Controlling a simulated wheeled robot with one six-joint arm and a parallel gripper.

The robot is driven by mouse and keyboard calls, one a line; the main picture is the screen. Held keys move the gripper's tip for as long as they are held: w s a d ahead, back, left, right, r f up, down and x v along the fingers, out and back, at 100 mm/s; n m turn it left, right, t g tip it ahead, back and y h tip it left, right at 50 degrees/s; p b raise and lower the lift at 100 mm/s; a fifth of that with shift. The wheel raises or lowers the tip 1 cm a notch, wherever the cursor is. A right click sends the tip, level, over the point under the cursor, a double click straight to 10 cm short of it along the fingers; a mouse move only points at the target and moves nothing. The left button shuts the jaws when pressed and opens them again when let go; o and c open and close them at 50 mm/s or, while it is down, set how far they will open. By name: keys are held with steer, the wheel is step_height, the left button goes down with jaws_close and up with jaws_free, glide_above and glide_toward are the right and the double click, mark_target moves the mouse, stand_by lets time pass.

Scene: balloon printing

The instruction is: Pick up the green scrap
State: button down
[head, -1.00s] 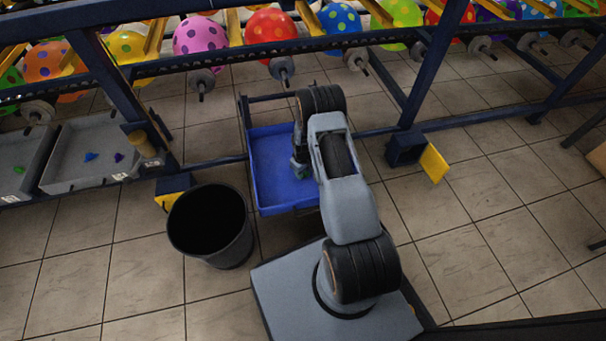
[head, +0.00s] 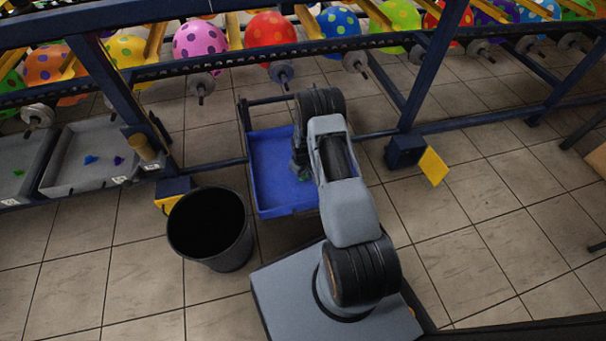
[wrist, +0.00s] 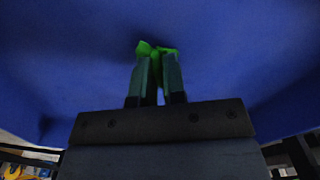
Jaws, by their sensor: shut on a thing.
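The green scrap (wrist: 146,48) is in the wrist view, pinched between the fingertips of my gripper (wrist: 157,58) with its ends sticking out past them. The blue tray (wrist: 60,60) fills the background behind it. In the head view my gripper (head: 302,172) points down inside the blue tray (head: 270,165), at its right part. I cannot tell whether the scrap touches the tray floor.
A black bin (head: 210,228) stands just left of the tray. Grey trays (head: 90,158) with small scraps are at the far left. Dark blue frame posts flank the blue tray, and a moving row of dotted balloons (head: 270,30) runs above it.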

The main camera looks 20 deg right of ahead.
steer(key=r+p, duration=0.1)
steer(key=r, duration=0.1)
steer(key=r+p, duration=0.1)
steer(key=r, duration=0.1)
steer(key=shift+s+a, duration=0.1)
steer(key=shift+a, duration=0.1)
steer(key=s+a+r+p, duration=0.2)
steer(key=a+r, duration=0.2)
steer(key=a, duration=0.2)
steer(key=s+a+r+p, duration=0.3)
steer(key=a+r, duration=0.1)
steer(key=a, duration=0.2)
steer(key=shift+a+r+p, duration=0.3)
steer(key=shift+r, duration=0.05)
